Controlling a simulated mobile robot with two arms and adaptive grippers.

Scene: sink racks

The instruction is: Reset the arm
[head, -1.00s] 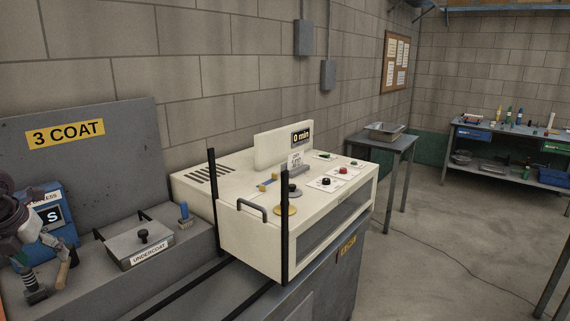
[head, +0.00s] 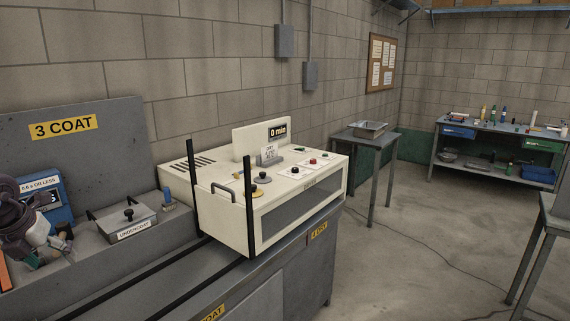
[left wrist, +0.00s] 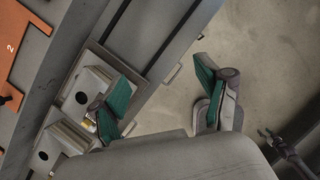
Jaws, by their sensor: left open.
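My left gripper (head: 48,252) is at the left edge of the head view, over the grey bench near a blue box. In the left wrist view its two teal-padded fingers (left wrist: 165,98) stand wide apart with nothing between them. Below the fingers are the bench edge and the floor. A dark jointed shape at the lower right of the left wrist view looks like my right gripper (left wrist: 271,134), too small to tell its state. No right arm shows in the head view.
The blue box (head: 50,200) and lidded UNDERCOAT tray (head: 128,222) stand on the bench beside the cream oven (head: 225,215), which reads 0 min. A metal pan (head: 370,131) sits on a small table beyond.

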